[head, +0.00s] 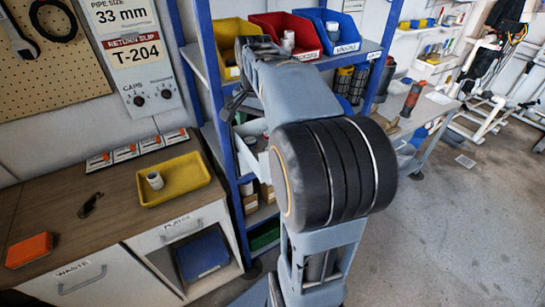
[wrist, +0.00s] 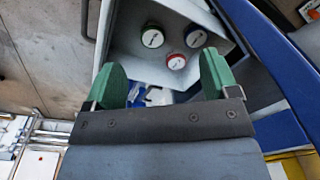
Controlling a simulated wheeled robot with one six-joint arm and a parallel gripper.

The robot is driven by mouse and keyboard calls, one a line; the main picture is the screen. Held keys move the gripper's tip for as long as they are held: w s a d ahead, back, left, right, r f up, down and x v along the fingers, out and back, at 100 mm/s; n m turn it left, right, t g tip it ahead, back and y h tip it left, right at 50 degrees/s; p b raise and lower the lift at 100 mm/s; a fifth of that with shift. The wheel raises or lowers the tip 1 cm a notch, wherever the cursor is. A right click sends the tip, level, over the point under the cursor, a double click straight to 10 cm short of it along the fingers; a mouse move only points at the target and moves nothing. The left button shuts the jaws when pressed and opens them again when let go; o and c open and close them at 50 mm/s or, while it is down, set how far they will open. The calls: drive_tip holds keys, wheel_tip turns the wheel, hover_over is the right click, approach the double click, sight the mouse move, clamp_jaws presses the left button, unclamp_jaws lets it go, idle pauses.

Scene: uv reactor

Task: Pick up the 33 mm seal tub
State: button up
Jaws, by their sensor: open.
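Three small round tubs with white lids stand in a pale bin (wrist: 222,42) in the wrist view. One has a green rim (wrist: 152,38), one a blue rim (wrist: 195,38) and one a red rim (wrist: 176,61). Their lid marks are too small to read, so I cannot tell which is the 33 mm seal tub. My gripper (wrist: 163,77) is open, its green fingertips apart and below the tubs in the picture, with nothing held between them. In the head view my gripper (head: 234,106) is beside the blue shelf rack, partly hidden by my arm; the tubs are not clearly visible there.
A yellow tray (head: 195,187) holding a white fitting (head: 155,180) lies on the bench at left. A sign (head: 125,40) reads "PIPE SIZE 33 mm". The blue rack's post (head: 211,85) stands close to my gripper. Yellow, red and blue bins line its upper shelf.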

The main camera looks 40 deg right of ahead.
drive_tip(key=d+f+m, duration=0.1)
drive_tip(key=f, duration=0.1)
drive_tip(key=w+d+f+m, duration=0.1)
drive_tip(key=d+f, duration=0.1)
drive_tip(key=f, duration=0.1)
drive_tip(key=d+f, duration=0.2)
drive_tip(key=f, duration=0.1)
drive_tip(key=shift+w+m+g, duration=0.2)
drive_tip(key=shift+m+g, duration=0.2)
drive_tip(key=shift+d+f+p, duration=0.15)
drive_tip(key=shift+f+p, duration=0.1)
drive_tip(key=shift+f, duration=1.35)
drive_tip(key=shift+d+f+p, duration=0.1)
drive_tip(key=shift+f+p, duration=0.15)
drive_tip(key=shift+f, duration=1.35)
drive_tip(key=shift+c, duration=0.2)
drive_tip(key=c, duration=1)
drive_tip(key=shift+o, duration=0.2)
